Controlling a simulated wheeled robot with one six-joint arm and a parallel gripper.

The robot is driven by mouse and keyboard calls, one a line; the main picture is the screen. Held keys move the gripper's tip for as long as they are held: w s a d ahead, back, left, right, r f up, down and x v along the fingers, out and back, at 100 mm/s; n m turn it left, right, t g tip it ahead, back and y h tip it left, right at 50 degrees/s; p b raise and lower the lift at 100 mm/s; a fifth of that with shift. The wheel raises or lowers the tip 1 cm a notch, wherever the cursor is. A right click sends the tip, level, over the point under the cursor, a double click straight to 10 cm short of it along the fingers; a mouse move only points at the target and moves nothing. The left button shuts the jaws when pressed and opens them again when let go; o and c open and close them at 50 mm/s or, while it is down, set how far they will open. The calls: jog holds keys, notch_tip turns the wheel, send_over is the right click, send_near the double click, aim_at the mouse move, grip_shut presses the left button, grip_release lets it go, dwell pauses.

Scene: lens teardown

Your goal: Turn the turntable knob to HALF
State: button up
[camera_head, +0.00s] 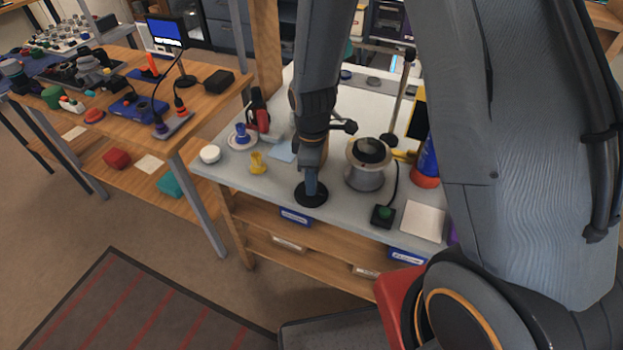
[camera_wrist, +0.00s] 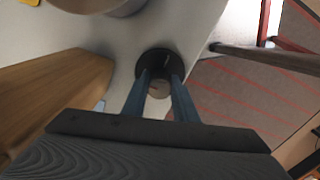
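A black round dial (camera_head: 312,196) lies flat near the front edge of the grey bench; it also shows in the wrist view (camera_wrist: 150,58). I take it for the turntable knob's base. My gripper (camera_head: 311,187) points straight down over its middle. In the wrist view its two blue-grey fingers (camera_wrist: 160,78) reach the dial, apart from each other, with a small round brownish piece (camera_wrist: 160,89) between them. I cannot tell whether they press on it. The dial's marks are not readable. A pale drum with a dark top (camera_head: 367,178), perhaps the turntable, stands to the right.
A black box with a green button (camera_head: 383,215) and a white square pad (camera_head: 423,221) lie right of the dial. A yellow piece (camera_head: 257,164) and a white round piece (camera_head: 210,154) lie left. The bench's front edge is close.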

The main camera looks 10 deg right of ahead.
jog(key=shift+c, duration=0.9)
jog(key=shift+m, duration=0.3)
jog(key=m, duration=0.2)
jog(key=shift+m+p, duration=0.35)
jog(key=shift+m, duration=0.05)
jog(key=m+p, duration=0.1)
jog(key=m, duration=0.4)
jog(key=shift+m, duration=0.3)
jog(key=m, duration=0.4)
jog(key=shift+a, duration=0.1)
jog(key=m+p, duration=0.1)
jog(key=m, duration=0.3)
jog(key=shift+m, duration=0.5)
